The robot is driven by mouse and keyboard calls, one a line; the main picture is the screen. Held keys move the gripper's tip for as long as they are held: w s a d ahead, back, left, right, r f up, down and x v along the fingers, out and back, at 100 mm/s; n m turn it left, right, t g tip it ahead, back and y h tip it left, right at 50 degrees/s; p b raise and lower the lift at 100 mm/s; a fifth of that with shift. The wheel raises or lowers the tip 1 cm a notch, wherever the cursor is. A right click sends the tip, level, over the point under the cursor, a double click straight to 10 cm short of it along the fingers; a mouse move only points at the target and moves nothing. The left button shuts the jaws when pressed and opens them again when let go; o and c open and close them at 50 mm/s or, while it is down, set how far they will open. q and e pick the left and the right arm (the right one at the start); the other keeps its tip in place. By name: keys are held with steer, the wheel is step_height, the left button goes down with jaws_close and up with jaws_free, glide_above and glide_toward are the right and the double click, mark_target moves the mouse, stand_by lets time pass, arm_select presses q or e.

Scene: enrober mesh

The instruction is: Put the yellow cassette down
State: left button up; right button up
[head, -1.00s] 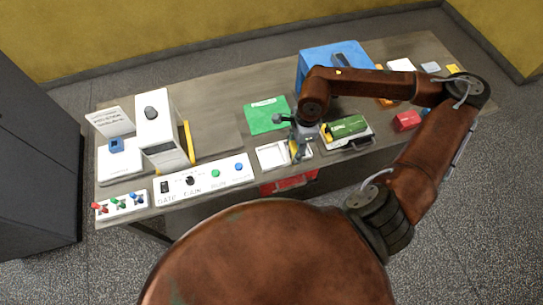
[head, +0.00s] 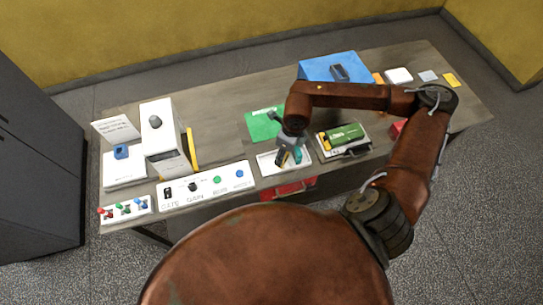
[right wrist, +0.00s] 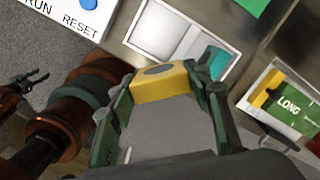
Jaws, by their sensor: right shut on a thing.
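My right gripper (head: 290,156) is shut on the yellow cassette (right wrist: 165,84), which shows between its fingers in the right wrist view. In the head view the gripper hangs over the white two-bay tray (head: 265,160) near the table's front edge. The tray (right wrist: 128,38) also shows in the right wrist view, just beyond the cassette. Its left bay looks empty; a teal piece (right wrist: 217,61) shows at its right bay. I cannot tell whether the cassette touches the tray. A small dark gripper (right wrist: 25,82), apparently my left, shows at the left edge; its jaws are unclear.
A case with a green "LONG" block (head: 345,134) stands right of the tray. A button panel (head: 205,186) lies to its left, and a green sheet (head: 262,124) behind it. A blue box (head: 325,66) stands at the back. The table's middle left is bare.

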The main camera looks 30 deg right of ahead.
steer(key=w+f+p, duration=0.1)
steer(key=f, duration=0.2)
steer(key=w+a+f, duration=0.1)
steer(key=w+f, duration=0.1)
steer(key=f, duration=0.1)
steer(key=w+a+f+p, duration=0.1)
steer(key=w+f, duration=0.1)
steer(key=f, duration=0.1)
steer(key=shift+a+f+p, duration=0.1)
steer(key=shift+p, duration=0.2)
steer(key=shift+f, duration=0.1)
steer(key=o, duration=0.7)
steer(key=shift+f+b, duration=0.1)
steer(key=shift+b, duration=0.2)
steer(key=o, duration=0.5)
steer(key=shift+r, duration=0.25)
steer(key=r, duration=0.4)
steer(key=s+r+b, duration=0.1)
steer(key=r, duration=0.3)
steer(key=r+b, duration=0.1)
steer(key=r, duration=0.3)
steer(key=shift+s+d, duration=0.15)
steer(key=shift+d, duration=0.2)
